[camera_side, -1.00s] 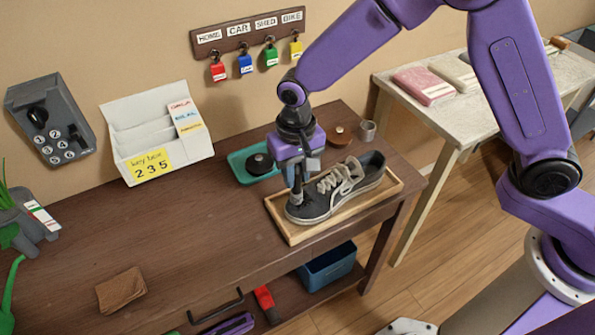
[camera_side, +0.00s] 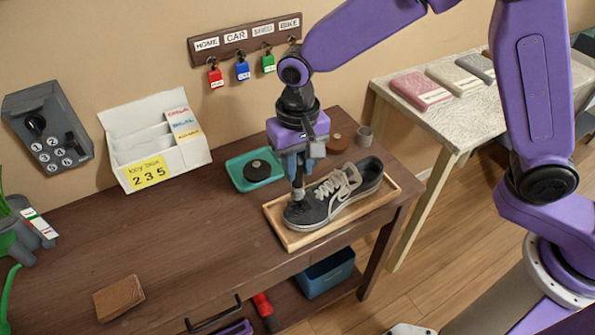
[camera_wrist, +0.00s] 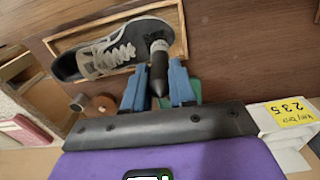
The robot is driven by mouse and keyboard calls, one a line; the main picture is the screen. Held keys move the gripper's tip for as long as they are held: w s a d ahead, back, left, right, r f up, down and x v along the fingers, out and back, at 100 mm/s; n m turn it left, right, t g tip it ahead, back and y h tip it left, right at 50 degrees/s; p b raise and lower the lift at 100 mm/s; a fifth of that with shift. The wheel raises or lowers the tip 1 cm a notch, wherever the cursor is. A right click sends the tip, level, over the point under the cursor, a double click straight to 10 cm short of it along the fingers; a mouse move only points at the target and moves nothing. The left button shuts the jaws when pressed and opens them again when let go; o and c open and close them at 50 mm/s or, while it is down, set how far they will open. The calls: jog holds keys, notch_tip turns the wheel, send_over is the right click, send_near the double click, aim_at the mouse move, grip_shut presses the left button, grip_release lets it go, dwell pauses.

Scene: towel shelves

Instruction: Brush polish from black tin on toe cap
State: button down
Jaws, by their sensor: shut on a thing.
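A dark grey sneaker (camera_side: 345,200) with pale laces lies in a shallow wooden tray (camera_side: 291,240). Its toe cap (camera_side: 298,214) points left; the sneaker also shows in the wrist view (camera_wrist: 92,62). My gripper (camera_side: 299,176) is above the toe. A black tin (camera_side: 257,170) sits in a teal tray (camera_side: 240,181), behind and left of the sneaker.
A brown round tin (camera_side: 337,143) and a grey cup (camera_side: 364,136) stand behind the sneaker. A white letter holder (camera_side: 150,150) stands by the wall. The table between is clear.

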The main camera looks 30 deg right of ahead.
jog(key=shift+r, duration=1.3)
